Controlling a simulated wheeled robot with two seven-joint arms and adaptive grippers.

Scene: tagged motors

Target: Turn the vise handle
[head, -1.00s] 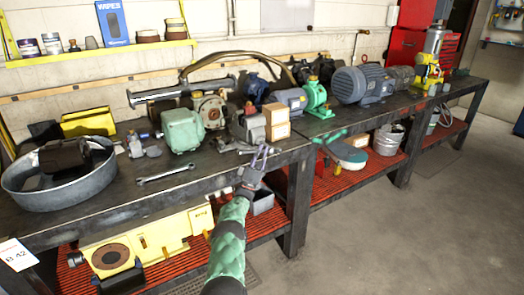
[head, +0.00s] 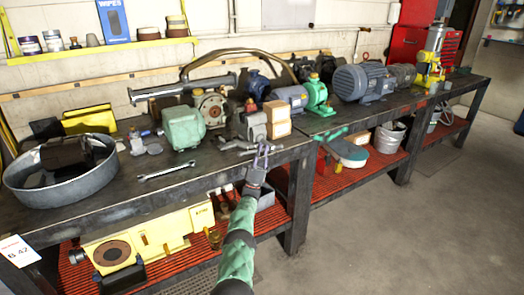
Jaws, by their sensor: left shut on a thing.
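The grey vise (head: 254,124) stands at the front edge of the workbench, in the middle of the head view. Its handle (head: 236,146) is a thin metal bar low on its front, partly hidden near my fingers. My left gripper (head: 262,156) reaches up from below, in front of the bench edge, with its fingers at the right part of the handle. It is shut on the handle, though the contact itself is small and hard to see. My right gripper is not in view.
A green motor (head: 184,129) and a wrench (head: 168,172) lie left of the vise. A cardboard box (head: 277,118) stands close at its right. A metal tub (head: 62,182) is at the far left. Open floor lies to the right.

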